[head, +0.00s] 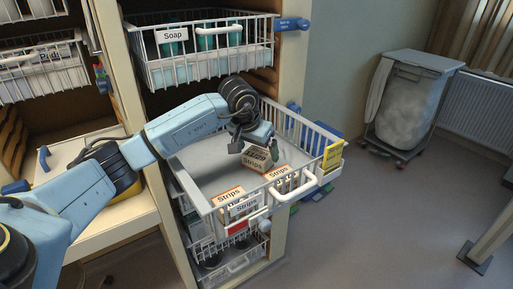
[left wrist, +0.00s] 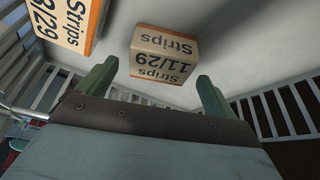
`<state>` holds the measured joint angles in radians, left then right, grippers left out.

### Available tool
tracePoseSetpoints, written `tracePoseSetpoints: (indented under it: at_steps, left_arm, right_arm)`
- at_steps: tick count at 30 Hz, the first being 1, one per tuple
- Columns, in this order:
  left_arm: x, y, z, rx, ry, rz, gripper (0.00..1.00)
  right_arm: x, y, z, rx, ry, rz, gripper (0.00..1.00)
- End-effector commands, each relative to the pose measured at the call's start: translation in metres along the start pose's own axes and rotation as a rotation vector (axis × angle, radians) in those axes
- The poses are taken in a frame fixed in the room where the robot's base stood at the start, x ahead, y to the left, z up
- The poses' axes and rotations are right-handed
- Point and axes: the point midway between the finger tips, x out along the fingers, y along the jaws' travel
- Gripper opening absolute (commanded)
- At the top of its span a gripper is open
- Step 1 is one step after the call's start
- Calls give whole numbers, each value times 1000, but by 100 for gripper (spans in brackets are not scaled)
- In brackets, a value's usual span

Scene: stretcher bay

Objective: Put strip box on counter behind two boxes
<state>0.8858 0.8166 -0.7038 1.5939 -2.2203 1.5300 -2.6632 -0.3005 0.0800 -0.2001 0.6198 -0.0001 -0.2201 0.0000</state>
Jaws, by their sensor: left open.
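A strip box (head: 255,160) with a printed face stands in the pulled-out wire basket (head: 190,168). Two more boxes, marked Strips, sit nearer the basket's front, one at the left (head: 228,195) and one at the right (head: 279,172). My left gripper (head: 255,147) is open over the rear box, which it partly hides. In the left wrist view this box (left wrist: 162,52), marked 11/29, lies just ahead of and between the open fingertips (left wrist: 155,82), not clasped. A second box (left wrist: 70,22) shows at upper left. My right gripper is out of view.
A beige counter surface (head: 110,218) lies left of the basket, under my left arm. A Soap basket (head: 205,75) hangs above and further baskets (head: 235,268) sit below. Floor at right is clear before the waste-bag trolley (head: 408,100).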

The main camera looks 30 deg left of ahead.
Motion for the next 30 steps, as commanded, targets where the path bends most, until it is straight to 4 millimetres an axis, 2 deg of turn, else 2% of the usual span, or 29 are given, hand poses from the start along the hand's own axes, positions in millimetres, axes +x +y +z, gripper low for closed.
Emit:
tracePoseSetpoints:
  at_steps: [7,15,21,25,30]
  left_arm:
    - [-15,1,-6,1,-1,2,92]
    - [-76,-1,-5,2,5,-3,92]
    - [-113,0,-6,0,4,0,92]
    - [-126,0,-5,1,2,0,92]
    - [-131,0,-4,0,-1,0,92]
  right_arm:
    - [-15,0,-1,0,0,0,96]
    - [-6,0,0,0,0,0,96]
    - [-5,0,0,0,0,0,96]
    - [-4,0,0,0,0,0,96]
    - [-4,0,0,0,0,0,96]
